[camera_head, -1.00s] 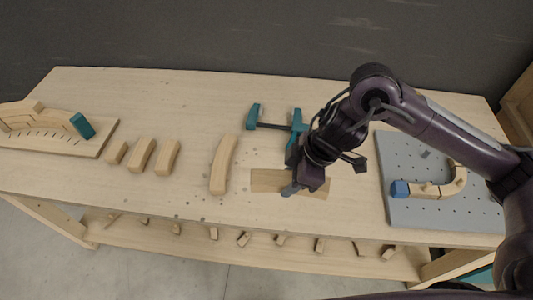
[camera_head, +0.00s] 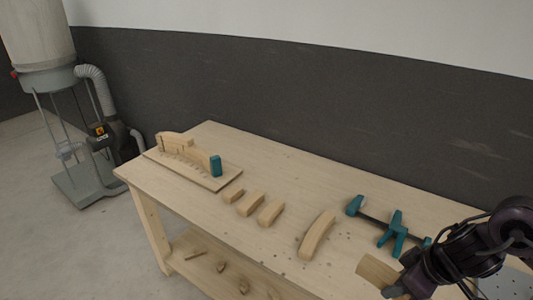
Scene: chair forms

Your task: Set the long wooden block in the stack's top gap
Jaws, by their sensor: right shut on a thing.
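A pale wooden block (camera_head: 376,269) shows at the lower right, partly hidden by my right gripper (camera_head: 396,284). My right gripper is shut on this block. The tabletop is close below, and I cannot tell whether the block touches it. A stack of pale curved wooden pieces (camera_head: 178,142) stands on a slotted board (camera_head: 207,181) at the table's far left end, with a teal block (camera_head: 215,166) at its right end. The gap in the stack is too small to make out. My left gripper is out of view.
Three short blocks (camera_head: 251,203) and a longer curved block (camera_head: 317,236) lie on the table (camera_head: 285,170) between the stack and my right gripper. A teal clamp (camera_head: 392,229) lies behind the gripper. A grey machine (camera_head: 50,80) stands on the floor at left.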

